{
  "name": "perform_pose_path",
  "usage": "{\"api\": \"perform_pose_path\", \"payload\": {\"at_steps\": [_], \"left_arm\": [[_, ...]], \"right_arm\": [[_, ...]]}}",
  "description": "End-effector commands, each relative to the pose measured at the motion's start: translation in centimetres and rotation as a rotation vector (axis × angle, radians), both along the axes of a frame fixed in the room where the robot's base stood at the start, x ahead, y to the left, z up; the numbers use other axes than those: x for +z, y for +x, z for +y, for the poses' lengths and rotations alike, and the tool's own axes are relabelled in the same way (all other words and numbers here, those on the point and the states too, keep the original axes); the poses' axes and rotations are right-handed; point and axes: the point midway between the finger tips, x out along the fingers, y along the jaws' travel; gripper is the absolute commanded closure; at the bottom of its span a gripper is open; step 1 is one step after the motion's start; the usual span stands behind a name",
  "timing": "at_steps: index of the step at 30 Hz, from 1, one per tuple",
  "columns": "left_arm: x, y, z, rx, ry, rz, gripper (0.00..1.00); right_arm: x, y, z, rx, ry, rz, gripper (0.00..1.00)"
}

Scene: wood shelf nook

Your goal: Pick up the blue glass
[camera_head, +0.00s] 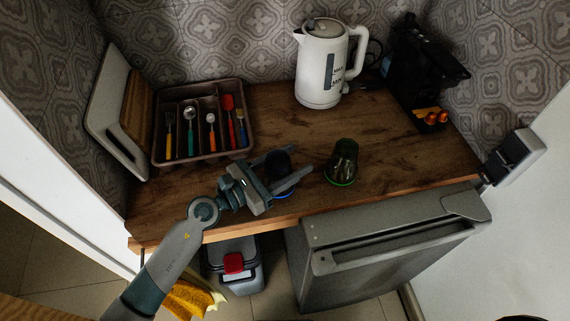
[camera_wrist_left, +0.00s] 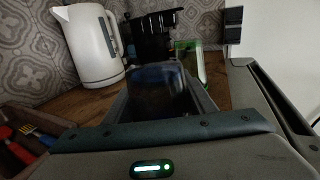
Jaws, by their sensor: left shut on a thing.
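The blue glass (camera_head: 279,164) stands on the wooden counter near its front edge, with a bright blue ring at its base. My left gripper (camera_head: 277,172) reaches in from the left and is shut on the blue glass. In the left wrist view the dark blue glass (camera_wrist_left: 158,88) sits between the fingers of my left gripper (camera_wrist_left: 160,105), its lower part hidden by the gripper body. I cannot tell if the glass is lifted off the counter. My right gripper is not in view.
A green glass (camera_head: 343,160) stands just right of the blue one. A cutlery tray (camera_head: 245,112) and leaning boards (camera_head: 103,125) are at the left. A white kettle (camera_head: 318,75) and a black coffee machine (camera_head: 415,70) are at the back. Bare counter (camera_head: 275,115) lies behind the glasses.

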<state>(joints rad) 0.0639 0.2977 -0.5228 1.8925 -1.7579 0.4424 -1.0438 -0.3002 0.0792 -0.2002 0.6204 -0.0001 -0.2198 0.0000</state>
Motion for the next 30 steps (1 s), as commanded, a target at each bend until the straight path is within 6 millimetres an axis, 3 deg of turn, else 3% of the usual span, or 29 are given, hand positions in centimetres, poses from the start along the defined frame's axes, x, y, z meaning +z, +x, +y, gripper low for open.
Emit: {"api": "perform_pose_path", "payload": {"at_steps": [8,13,30], "left_arm": [[2.0,0.0,0.0,-0.001,-0.001,-0.004,0.78],[4.8,-0.1,-0.1,0.0,-0.002,-0.004,0.78],[10.2,-8.6,-5.5,0.0,-0.004,-0.001,0.78]], "right_arm": [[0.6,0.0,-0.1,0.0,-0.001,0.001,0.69],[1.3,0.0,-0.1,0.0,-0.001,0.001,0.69],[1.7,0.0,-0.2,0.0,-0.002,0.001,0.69]]}}
